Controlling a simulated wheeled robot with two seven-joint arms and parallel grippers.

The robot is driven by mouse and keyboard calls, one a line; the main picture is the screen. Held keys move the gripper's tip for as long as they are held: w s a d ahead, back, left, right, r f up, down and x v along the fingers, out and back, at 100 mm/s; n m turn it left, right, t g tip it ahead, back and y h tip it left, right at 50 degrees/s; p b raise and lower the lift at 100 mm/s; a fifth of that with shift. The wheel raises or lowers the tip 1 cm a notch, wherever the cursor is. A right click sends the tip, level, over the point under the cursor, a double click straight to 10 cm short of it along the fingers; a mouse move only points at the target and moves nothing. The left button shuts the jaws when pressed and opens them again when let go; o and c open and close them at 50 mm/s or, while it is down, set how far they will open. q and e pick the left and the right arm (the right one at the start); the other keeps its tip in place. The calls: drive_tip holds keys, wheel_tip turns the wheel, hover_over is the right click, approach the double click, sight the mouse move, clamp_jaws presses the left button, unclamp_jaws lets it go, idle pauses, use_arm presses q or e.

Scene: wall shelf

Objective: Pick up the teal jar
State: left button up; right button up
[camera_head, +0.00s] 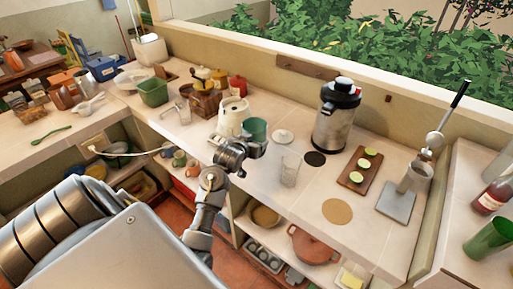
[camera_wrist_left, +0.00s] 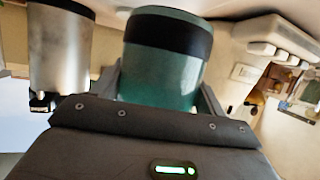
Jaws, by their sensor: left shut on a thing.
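The teal jar (camera_head: 255,129) stands near the front edge of the counter, beside the white kettle-like pot. In the left wrist view the teal jar (camera_wrist_left: 160,75) has a dark band and sits between my two fingers. My left gripper (camera_head: 258,142) is shut on the jar; it also shows in the left wrist view (camera_wrist_left: 160,92). The gripper partly hides the jar's lower part in the head view, so I cannot tell whether its base touches the counter. My right gripper is not in view.
A clear glass (camera_head: 290,171) stands close to the right of my gripper. A white pot (camera_head: 233,115) is just left of the jar. A white disc (camera_head: 283,136) lies behind it. A steel dispenser (camera_head: 335,120) and a board with green-topped pieces (camera_head: 353,182) are farther right.

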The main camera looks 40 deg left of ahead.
sight(243, 131)
use_arm(q)
drive_tip(key=s+r, duration=0.1)
drive_tip(key=s+a+r, duration=0.1)
drive_tip(key=r, duration=0.1)
drive_tip(key=s+a+r, duration=0.1)
drive_tip(key=r, duration=0.1)
drive_tip(key=shift+s+a+r, duration=0.1)
drive_tip(key=shift+s, duration=0.3)
drive_tip(key=s+a+r+p, duration=0.2)
drive_tip(key=s+a+r, duration=0.1)
drive_tip(key=s, duration=0.4)
drive_tip(key=shift+s+a+r+p, duration=0.25)
drive_tip(key=shift+a+p, duration=0.05)
drive_tip(key=shift+a, duration=0.15)
drive_tip(key=shift+s, duration=0.1)
